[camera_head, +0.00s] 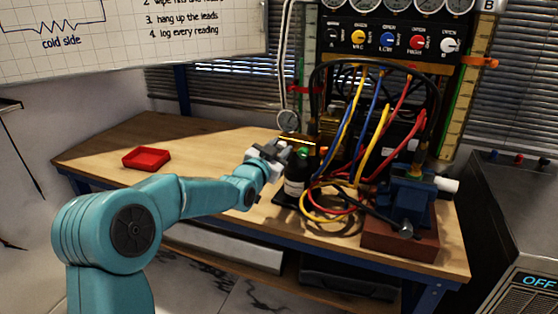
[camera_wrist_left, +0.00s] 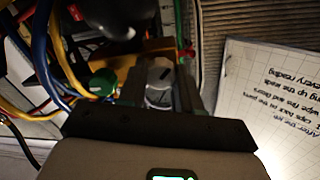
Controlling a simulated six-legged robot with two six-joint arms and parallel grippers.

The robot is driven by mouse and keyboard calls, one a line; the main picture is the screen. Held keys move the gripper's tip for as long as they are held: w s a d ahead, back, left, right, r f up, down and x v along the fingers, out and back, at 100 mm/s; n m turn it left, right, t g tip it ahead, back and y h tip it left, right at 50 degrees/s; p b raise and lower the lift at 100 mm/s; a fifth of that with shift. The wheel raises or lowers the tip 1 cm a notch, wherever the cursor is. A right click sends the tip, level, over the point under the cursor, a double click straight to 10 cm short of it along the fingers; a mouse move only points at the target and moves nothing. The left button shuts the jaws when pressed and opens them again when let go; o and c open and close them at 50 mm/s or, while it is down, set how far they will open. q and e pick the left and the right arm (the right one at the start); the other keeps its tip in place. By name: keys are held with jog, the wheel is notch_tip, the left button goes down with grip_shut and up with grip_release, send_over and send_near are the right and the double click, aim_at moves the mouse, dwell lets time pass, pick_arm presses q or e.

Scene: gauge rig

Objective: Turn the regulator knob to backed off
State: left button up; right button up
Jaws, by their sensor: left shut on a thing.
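My left gripper (camera_head: 287,151) reaches in from the left to the small bottle and fittings at the middle of the bench. In the left wrist view, its two fingers (camera_wrist_left: 163,82) stand on either side of a round grey knob (camera_wrist_left: 159,72), which I take for the regulator knob, and are shut on it. A pale mark shows on the knob's face; its exact setting is too small to read. In the head view the knob is hidden by the gripper. A green knob (camera_wrist_left: 102,82) sits beside it, apart from the fingers. My right gripper is not in view.
A dark bottle (camera_head: 294,184) stands close under the gripper. Yellow, blue and red hoses (camera_head: 352,130) loop to its right, near a blue vise (camera_head: 410,195). A red tray (camera_head: 146,158) lies on the left of the bench (camera_head: 205,150), where the wood is otherwise clear.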

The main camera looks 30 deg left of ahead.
pick_arm(q)
jog(key=n+b, duration=0.2)
jog(key=shift+f+n, duration=0.2)
jog(key=shift+n, duration=0.2)
jog(key=n+b, duration=0.1)
jog(key=n, duration=1.1)
jog(key=n+b, duration=0.2)
jog(key=n, duration=1)
jog(key=shift+a+r+b, duration=0.15)
jog(key=shift+b, duration=0.15)
jog(key=o, duration=1)
jog(key=shift+o, duration=0.2)
